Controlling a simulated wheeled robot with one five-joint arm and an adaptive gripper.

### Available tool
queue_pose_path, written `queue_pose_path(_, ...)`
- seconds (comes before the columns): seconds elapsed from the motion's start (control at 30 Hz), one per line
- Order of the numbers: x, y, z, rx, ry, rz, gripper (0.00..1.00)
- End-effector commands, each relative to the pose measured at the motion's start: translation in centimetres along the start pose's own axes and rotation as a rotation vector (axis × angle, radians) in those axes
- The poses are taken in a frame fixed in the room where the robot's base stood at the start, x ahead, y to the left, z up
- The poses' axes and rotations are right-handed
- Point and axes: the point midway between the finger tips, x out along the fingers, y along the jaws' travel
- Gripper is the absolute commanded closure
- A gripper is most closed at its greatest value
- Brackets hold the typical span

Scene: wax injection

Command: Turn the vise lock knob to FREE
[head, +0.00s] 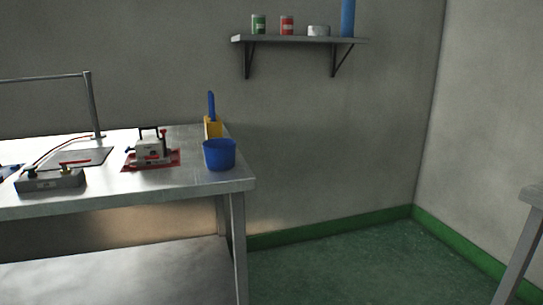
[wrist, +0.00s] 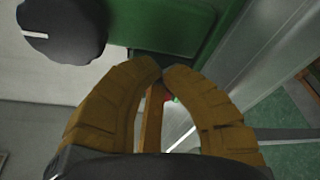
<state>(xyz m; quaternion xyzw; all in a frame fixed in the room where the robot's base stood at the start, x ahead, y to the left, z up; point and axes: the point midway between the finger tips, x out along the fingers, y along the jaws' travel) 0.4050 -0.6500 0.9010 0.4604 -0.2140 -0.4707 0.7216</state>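A round black knob (wrist: 62,28) with a white line across its face shows at the upper left of the wrist view, partly cut off by the frame's edge. It sits beside a green body (wrist: 172,22). I cannot read any FREE marking or tell for certain that this is the vise lock knob. My gripper (wrist: 162,73) has two yellow-brown fingers arched inward, their tips close together or touching. The knob is outside the fingers, up and left of the tips. No gripped object is clear. My gripper and this knob are not seen in the head view.
In the head view a metal table (head: 120,200) at left holds a grey box (head: 50,181), a white device on a red plate (head: 152,150), a blue cup (head: 219,155) and a yellow holder (head: 213,127). A wall shelf (head: 300,39) holds cans. Green floor (head: 350,265) is open at right.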

Motion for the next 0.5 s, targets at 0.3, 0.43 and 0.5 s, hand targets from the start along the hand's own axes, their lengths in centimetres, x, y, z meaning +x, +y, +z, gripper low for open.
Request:
queue_pose_path(0.3,-0.04,0.48,0.25,0.001,-0.003,0.006,1.00)
queue_pose_path(0.43,-0.07,0.74,0.32,0.001,-0.003,0.008,1.00)
queue_pose_path(0.5,-0.08,0.89,0.36,0.001,-0.003,0.008,1.00)
